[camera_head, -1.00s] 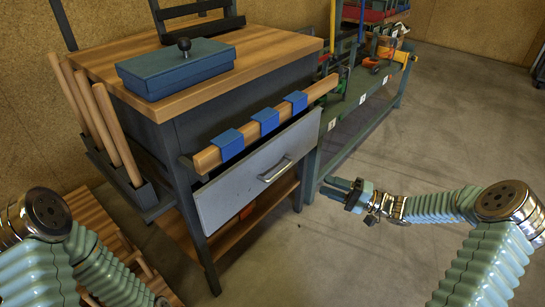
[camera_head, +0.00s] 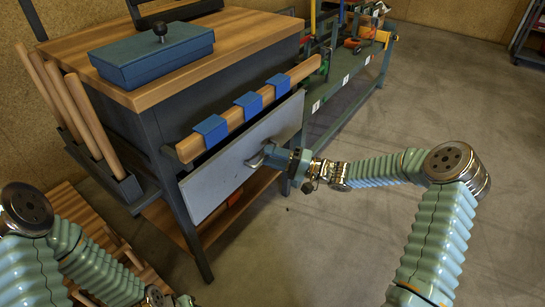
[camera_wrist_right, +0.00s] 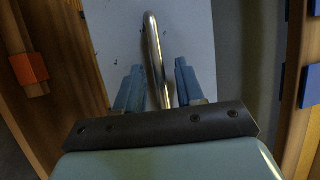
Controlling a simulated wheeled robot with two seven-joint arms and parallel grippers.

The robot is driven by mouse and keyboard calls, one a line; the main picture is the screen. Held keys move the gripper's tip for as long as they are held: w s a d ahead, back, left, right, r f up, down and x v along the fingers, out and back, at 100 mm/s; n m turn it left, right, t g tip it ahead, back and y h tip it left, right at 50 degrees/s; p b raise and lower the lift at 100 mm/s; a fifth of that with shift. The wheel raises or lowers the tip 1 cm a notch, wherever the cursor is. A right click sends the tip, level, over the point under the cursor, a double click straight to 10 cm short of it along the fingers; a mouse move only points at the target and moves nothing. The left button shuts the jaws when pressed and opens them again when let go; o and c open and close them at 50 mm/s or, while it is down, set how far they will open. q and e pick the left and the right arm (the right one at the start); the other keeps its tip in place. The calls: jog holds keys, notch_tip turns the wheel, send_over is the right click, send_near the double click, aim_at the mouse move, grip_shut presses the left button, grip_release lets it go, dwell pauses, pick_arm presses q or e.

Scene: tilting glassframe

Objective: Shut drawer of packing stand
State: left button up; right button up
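The packing stand (camera_head: 140,97) has a wooden top and a dark frame. Its grey drawer front (camera_head: 215,183) faces right and appears to stand a little out from the frame, with a dark gap behind its top edge. The drawer's metal handle (camera_wrist_right: 152,50) runs between the two blue fingers of my right gripper (camera_wrist_right: 158,85) in the right wrist view. The fingers are apart, with space on both sides of the bar.
A wooden rail (camera_head: 250,110) with blue brackets runs above the drawer front. A blue box (camera_head: 150,55) with a black knob sits on the top. A green rack (camera_head: 345,85) stands behind right. The floor to the right is clear.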

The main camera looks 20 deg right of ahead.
aim_at(258, 150)
jog(key=shift+c, duration=0.5)
grip_shut()
jog(key=w+a+b, duration=0.1)
jog(key=w+a, duration=0.1)
jog(key=shift+w+a+f+b, duration=0.1)
jog(key=shift+w+f+b, duration=0.1)
jog(key=shift+w+b, duration=0.15)
jog(key=shift+w+a+r, duration=0.15)
jog(key=shift+w, duration=0.05)
jog(key=shift+r, duration=0.1)
jog(key=shift+o, duration=0.5)
grip_release()
jog(key=shift+w+a, duration=0.1)
